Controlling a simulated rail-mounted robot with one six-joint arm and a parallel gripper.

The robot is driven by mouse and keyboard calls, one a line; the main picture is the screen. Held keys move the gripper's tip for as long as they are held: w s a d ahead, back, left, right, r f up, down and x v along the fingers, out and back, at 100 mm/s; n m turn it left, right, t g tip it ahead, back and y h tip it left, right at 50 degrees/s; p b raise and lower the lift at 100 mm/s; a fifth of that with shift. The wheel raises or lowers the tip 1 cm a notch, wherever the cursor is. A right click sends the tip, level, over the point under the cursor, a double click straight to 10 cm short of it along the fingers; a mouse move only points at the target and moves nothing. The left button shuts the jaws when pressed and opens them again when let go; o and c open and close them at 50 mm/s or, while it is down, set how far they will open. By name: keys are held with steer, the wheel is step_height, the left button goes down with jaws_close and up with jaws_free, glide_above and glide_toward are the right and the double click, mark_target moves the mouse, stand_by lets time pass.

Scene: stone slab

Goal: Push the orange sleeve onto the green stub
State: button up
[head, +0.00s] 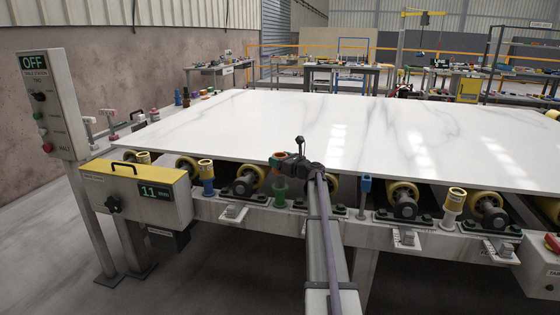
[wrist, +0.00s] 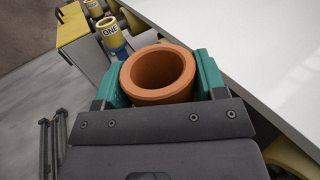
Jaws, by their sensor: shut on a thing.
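My gripper (head: 283,161) is at the slab's front edge, shut on the orange sleeve (head: 276,160). In the wrist view the orange sleeve (wrist: 159,72) sits between two teal finger pads, its open round end facing the camera. Its bore looks empty and shaded, and no stub shows inside. In the head view the green stub (head: 280,187) stands upright on the front rail, directly below the sleeve and gripper. The sleeve appears just above or at the stub's top; whether they touch, I cannot tell, as the gripper partly hides that spot.
The white stone slab (head: 230,125) lies close behind my gripper. To the left are a yellow sleeve (head: 206,167) on a blue stub and a yellow box (head: 140,188). To the right are a bare blue stub (head: 365,188), yellow rollers (head: 403,196) and another yellow sleeve (head: 455,199).

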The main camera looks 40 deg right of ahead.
mark_target(280, 175)
steer(key=shift+f+b, duration=3.3)
steer(key=shift+f, duration=0.1)
steer(key=o, duration=1)
steer(key=shift+s, duration=0.1)
steer(key=s, duration=0.3)
steer(key=s+d, duration=0.1)
steer(key=s, duration=0.6)
steer(key=shift+s+d, duration=0.15)
steer(key=shift+s, duration=0.15)
